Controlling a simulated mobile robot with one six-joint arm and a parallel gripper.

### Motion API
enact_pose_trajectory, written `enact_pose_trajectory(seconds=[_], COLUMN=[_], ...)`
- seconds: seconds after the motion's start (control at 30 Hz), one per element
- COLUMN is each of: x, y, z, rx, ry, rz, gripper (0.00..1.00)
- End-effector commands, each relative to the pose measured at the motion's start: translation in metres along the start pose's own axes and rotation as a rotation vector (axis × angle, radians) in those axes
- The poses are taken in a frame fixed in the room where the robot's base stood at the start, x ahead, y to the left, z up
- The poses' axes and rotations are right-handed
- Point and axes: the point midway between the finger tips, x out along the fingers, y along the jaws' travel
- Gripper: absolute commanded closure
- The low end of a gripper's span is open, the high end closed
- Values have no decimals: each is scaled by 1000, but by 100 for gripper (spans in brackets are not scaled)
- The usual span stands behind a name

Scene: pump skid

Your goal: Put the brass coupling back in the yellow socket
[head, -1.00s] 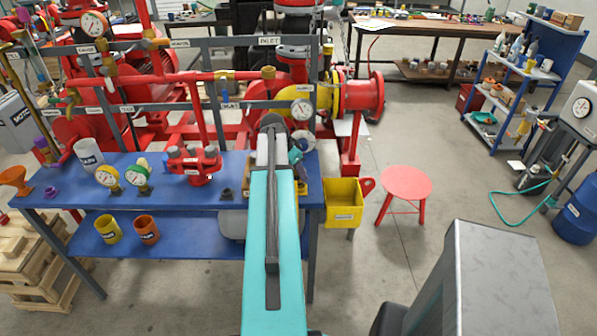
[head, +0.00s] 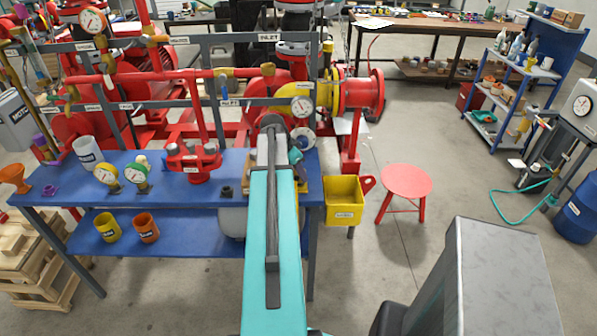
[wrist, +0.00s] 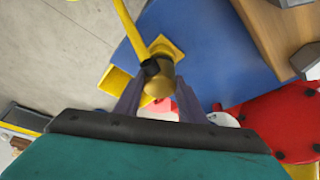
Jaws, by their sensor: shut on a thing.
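The brass coupling (wrist: 160,82) is between the two fingers of my gripper (wrist: 157,100) in the wrist view. My gripper is shut on it. A yellow hose (wrist: 127,25) with a black fitting (wrist: 150,68) runs to the coupling's side. A yellow square piece (wrist: 168,46), which looks like the yellow socket, lies just beyond the coupling on the blue bench top. The coupling overlaps its near part, and I cannot tell whether they touch. In the head view my arm hides the gripper and coupling.
The blue bench (head: 235,165) carries a red flanged part (head: 193,160), two gauges and a white cup (head: 87,152). A yellow bin (head: 343,201) hangs at its right end, near a red stool (head: 406,181). A wooden block (wrist: 275,35) stands at the upper right in the wrist view.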

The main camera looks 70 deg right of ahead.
Motion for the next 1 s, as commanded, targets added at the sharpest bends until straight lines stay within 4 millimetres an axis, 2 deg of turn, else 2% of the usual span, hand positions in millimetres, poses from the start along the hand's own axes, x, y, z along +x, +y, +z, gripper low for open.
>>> enact_pose_trajectory(seconds=[1.0], x=[12], y=[0], z=[5], rx=[0], ry=[1], rz=[0], gripper=[90])
